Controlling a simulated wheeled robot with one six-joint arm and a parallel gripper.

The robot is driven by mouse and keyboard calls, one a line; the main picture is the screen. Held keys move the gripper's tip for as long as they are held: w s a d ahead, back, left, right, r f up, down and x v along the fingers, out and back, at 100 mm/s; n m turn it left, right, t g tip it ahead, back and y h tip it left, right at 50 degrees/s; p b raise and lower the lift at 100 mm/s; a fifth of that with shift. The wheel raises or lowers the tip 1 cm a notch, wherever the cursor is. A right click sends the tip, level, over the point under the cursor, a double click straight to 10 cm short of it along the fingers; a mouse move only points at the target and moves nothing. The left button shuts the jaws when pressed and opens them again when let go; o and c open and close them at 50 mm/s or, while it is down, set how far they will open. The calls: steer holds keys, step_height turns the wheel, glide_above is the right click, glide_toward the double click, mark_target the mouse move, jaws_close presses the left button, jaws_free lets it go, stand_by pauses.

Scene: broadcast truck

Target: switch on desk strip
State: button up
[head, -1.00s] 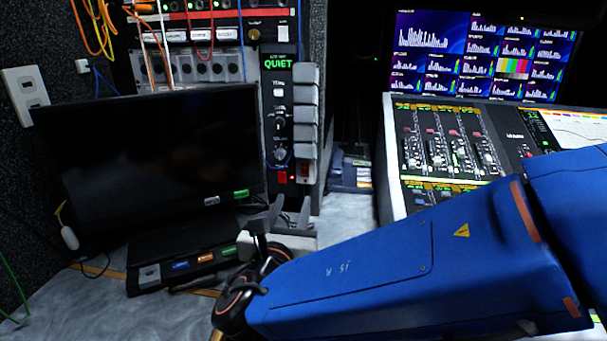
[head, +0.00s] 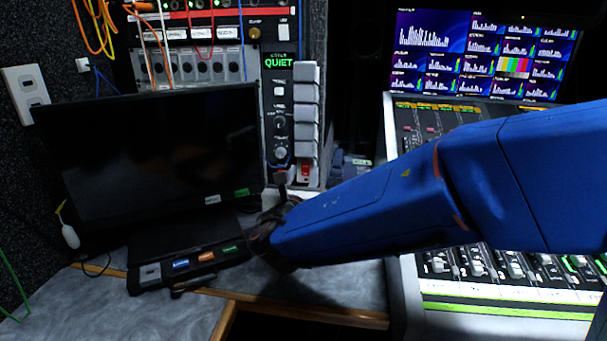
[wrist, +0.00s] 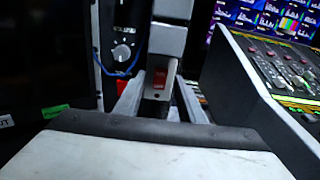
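The desk strip (head: 307,112) is a grey upright power strip with several blocky plugs, fixed beside the black panel with the green QUIET sign. Its red rocker switch (head: 305,171) is at the lower end. In the wrist view the red switch (wrist: 160,78) is near the middle, below a plug on the strip (wrist: 167,42). My gripper (head: 283,182) is just left of and slightly below the switch in the head view, mostly hidden by my arm. In the wrist view its two grey fingers (wrist: 160,98) stand apart, with the strip's lower end showing between them. It holds nothing visible.
A dark monitor (head: 160,150) stands to the left, with a black box with coloured buttons (head: 190,262) in front. The mixing console (head: 500,285) is on the right. A knob panel (head: 279,125) adjoins the strip. The grey desk (head: 190,315) is clear in front.

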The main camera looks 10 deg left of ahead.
steer(key=shift+w, duration=0.3)
jaws_close()
